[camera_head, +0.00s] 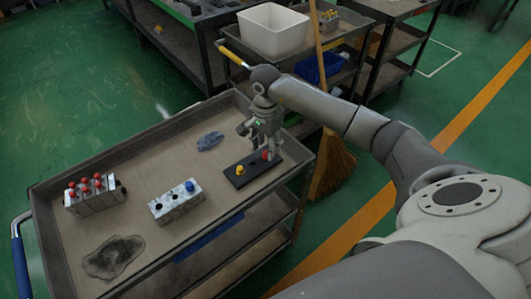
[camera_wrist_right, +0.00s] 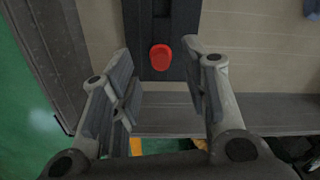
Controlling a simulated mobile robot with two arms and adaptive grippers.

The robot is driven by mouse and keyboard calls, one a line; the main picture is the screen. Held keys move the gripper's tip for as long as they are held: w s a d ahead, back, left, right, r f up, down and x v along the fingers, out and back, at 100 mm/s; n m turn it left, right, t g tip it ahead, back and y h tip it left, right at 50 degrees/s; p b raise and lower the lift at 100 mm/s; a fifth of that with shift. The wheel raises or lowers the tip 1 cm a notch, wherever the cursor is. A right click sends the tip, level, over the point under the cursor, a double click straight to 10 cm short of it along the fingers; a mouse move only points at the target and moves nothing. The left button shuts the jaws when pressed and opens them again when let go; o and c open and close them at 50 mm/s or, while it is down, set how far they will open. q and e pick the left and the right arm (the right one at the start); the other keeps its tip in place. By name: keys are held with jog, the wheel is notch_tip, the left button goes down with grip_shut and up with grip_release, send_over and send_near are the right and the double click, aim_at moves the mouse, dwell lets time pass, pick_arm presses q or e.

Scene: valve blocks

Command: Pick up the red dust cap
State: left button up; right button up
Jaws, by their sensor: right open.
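The red dust cap (camera_head: 266,155) stands at the right end of a black plate (camera_head: 250,171) on the cart's top. It also shows in the right wrist view (camera_wrist_right: 160,57), between and just beyond the fingertips. My right gripper (camera_head: 264,147) points down over that end of the plate. Its fingers are open, one on either side of the red cap in the wrist view, with visible gaps. Whether the fingertips are level with the cap is unclear. A yellow cap (camera_head: 240,170) stands on the same plate. My left gripper is out of view.
A valve block with several red caps (camera_head: 94,193) and a block with one blue cap (camera_head: 176,203) stand to the left.

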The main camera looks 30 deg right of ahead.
jog(key=shift+f, duration=1.3)
jog(key=c, duration=0.8)
jog(key=shift+r, duration=0.15)
